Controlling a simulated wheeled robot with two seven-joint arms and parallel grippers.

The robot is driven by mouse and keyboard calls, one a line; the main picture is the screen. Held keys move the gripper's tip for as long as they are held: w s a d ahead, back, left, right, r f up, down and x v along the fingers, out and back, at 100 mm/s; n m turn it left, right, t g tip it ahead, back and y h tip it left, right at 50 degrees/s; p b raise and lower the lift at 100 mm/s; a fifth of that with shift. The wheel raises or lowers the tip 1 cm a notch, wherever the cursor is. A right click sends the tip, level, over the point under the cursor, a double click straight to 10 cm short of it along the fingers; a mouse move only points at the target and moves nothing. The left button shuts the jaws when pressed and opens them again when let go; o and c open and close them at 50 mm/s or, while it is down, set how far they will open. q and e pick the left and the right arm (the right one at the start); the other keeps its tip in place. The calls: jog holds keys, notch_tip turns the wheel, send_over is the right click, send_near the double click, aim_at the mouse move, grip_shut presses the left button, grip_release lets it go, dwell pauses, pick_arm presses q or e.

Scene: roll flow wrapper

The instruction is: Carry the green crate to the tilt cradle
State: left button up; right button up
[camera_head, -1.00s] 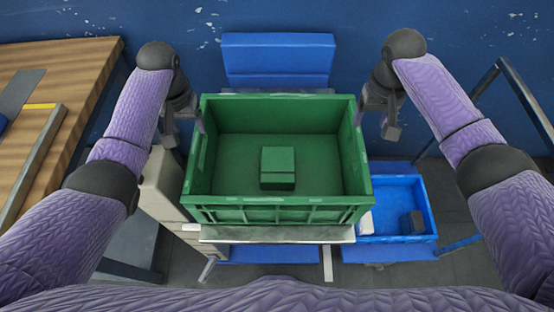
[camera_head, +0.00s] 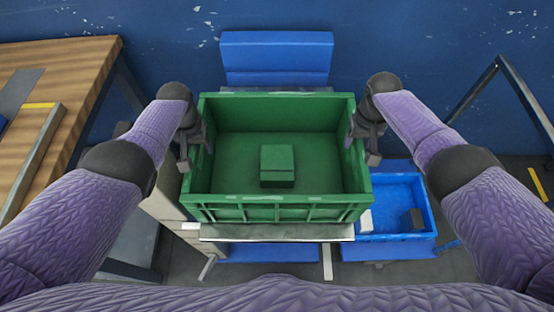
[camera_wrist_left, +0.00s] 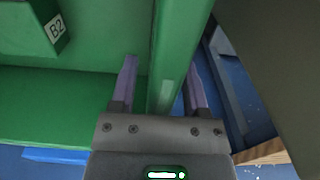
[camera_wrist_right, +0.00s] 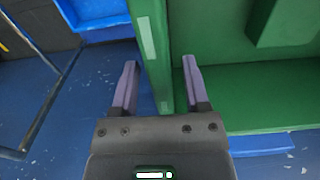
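The green crate (camera_head: 225,185) sits level on a metal-edged stand in the middle of the head view, with a green block (camera_head: 277,165) inside it. My left gripper (camera_wrist_left: 160,85) is open, with one finger inside the crate and one outside its left wall. My right gripper (camera_wrist_right: 158,85) is open the same way around the right wall. Gaps show between the fingers and the walls in both wrist views. In the head view the fingertips are mostly hidden by the crate walls. I cannot tell which thing is the tilt cradle.
A blue bin (camera_head: 398,237) with small items stands low at the right of the crate. A blue padded panel (camera_head: 277,58) is behind the crate. A wooden table (camera_head: 85,75) is at the left, and a dark metal frame (camera_head: 525,95) is at the right.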

pick_arm(q)
grip_shut()
pick_arm(e)
grip_shut()
pick_arm(q)
jog(key=shift+r, duration=0.1)
pick_arm(e)
jog(key=shift+r, duration=0.1)
dwell(0.8)
